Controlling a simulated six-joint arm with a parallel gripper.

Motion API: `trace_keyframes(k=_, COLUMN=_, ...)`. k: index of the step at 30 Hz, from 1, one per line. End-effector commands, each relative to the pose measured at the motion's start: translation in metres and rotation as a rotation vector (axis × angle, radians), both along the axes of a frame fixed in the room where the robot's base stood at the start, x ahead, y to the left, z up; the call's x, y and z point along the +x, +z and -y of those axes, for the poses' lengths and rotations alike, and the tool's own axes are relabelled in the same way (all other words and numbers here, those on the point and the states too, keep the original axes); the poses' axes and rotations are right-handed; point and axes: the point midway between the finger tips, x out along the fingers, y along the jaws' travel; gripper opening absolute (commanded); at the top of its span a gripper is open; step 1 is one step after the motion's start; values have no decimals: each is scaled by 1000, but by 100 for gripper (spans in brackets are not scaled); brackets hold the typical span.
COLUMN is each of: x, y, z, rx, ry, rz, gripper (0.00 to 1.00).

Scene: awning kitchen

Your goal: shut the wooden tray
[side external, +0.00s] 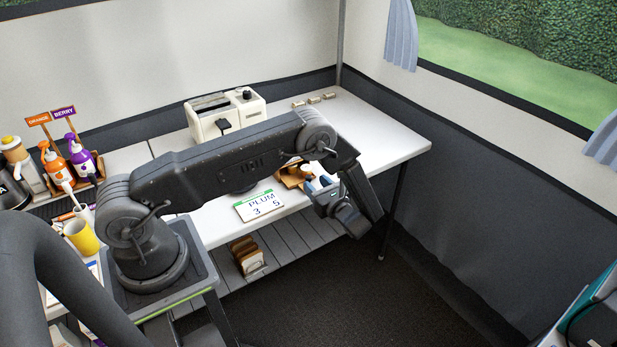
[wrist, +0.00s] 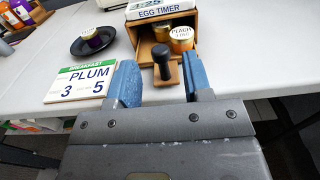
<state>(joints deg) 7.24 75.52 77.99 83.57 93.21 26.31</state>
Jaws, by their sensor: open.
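A jar with a "PEACH" label (wrist: 181,38) is beside the knob, in or over the tray. My gripper (wrist: 159,64) is open, its two blue fingers on either side of the knob in the picture, with gaps showing. Whether they are level with it I cannot tell. In the side view my gripper (side external: 322,188) is near the table's front edge and partly hides the tray.
A "PLUM 3 5" card (wrist: 80,82) lies left of my gripper. Behind it is a dark plate (wrist: 91,45) with a purple-labelled jar. A cream toaster (side external: 225,114) stands at the back. The white table (side external: 378,140) is clear to the right.

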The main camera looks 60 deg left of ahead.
Motion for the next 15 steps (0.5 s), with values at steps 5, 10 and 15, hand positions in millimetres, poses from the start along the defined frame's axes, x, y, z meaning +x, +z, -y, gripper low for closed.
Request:
trace_keyframes(k=5, x=0, y=0, z=-29, rx=-1, ry=3, rz=0, gripper=46)
trace_keyframes(k=10, x=0, y=0, z=-42, rx=-1, ry=1, rz=1, gripper=46)
trace_keyframes(k=15, x=0, y=0, z=-45, rx=-1, ry=0, rz=1, gripper=46)
